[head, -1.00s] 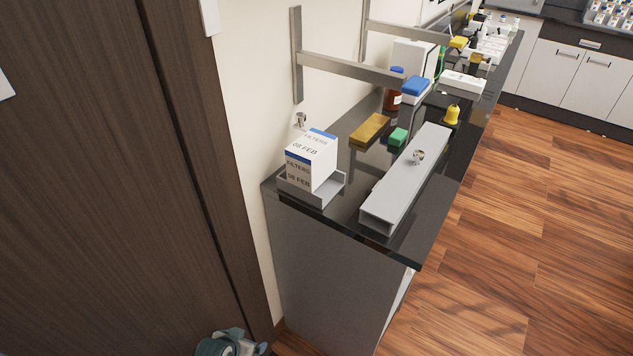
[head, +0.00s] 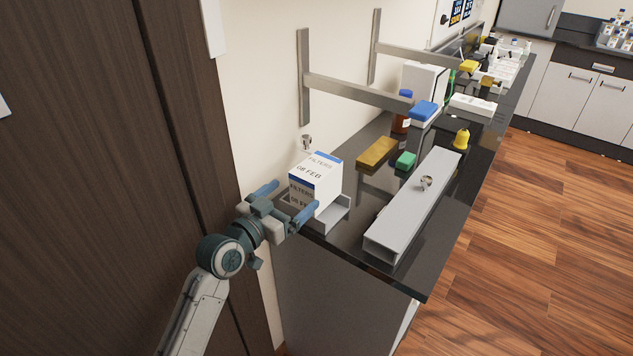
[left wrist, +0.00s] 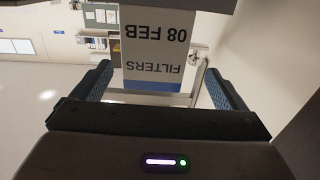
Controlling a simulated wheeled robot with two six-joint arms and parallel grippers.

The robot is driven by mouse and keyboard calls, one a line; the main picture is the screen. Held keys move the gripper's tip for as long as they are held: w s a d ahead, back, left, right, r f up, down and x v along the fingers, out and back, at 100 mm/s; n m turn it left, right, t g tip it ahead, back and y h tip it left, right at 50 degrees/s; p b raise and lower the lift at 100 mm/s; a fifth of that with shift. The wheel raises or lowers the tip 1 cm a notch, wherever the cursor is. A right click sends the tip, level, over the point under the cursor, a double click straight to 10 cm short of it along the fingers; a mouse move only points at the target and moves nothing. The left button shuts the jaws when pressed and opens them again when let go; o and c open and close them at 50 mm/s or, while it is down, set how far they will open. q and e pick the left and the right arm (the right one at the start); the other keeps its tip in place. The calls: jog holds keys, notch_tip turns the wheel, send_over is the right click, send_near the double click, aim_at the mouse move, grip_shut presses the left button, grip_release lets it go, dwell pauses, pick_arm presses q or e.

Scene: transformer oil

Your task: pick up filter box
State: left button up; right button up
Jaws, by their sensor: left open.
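The filter box (head: 316,176) is a white box with blue edges, marked "FILTERS 08 FEB". It sits in a low grey tray (head: 335,217) at the near left end of the dark counter. My left gripper (head: 285,195) is open in front of the box, its two blue fingers pointing at it and spread to either side. In the left wrist view the box (left wrist: 153,50) appears upside down between the open fingers (left wrist: 160,85), with gaps on both sides. The right gripper is not in view.
A long grey metal channel (head: 415,210) lies on the black counter (head: 405,285) right of the box. Metal brackets (head: 355,92) stick out from the wall. A dark door (head: 80,180) is at left.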

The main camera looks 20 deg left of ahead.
aim_at(312, 183)
pick_arm(q)
jog(key=shift+x, duration=1.1)
jog(key=p+x, duration=0.1)
jog(key=x, duration=0.1)
jog(key=p+x, duration=0.1)
jog(key=x, duration=0.1)
jog(key=shift+w+d, duration=0.25)
jog(key=shift+d, duration=0.3)
jog(key=shift+w+d+f, duration=0.1)
jog(key=shift+w+f, duration=0.05)
jog(key=shift+w, duration=0.15)
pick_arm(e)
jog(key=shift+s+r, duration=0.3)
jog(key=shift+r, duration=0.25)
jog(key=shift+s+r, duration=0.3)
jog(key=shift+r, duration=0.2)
pick_arm(q)
jog(key=shift+s, duration=0.1)
jog(key=shift+c, duration=0.4)
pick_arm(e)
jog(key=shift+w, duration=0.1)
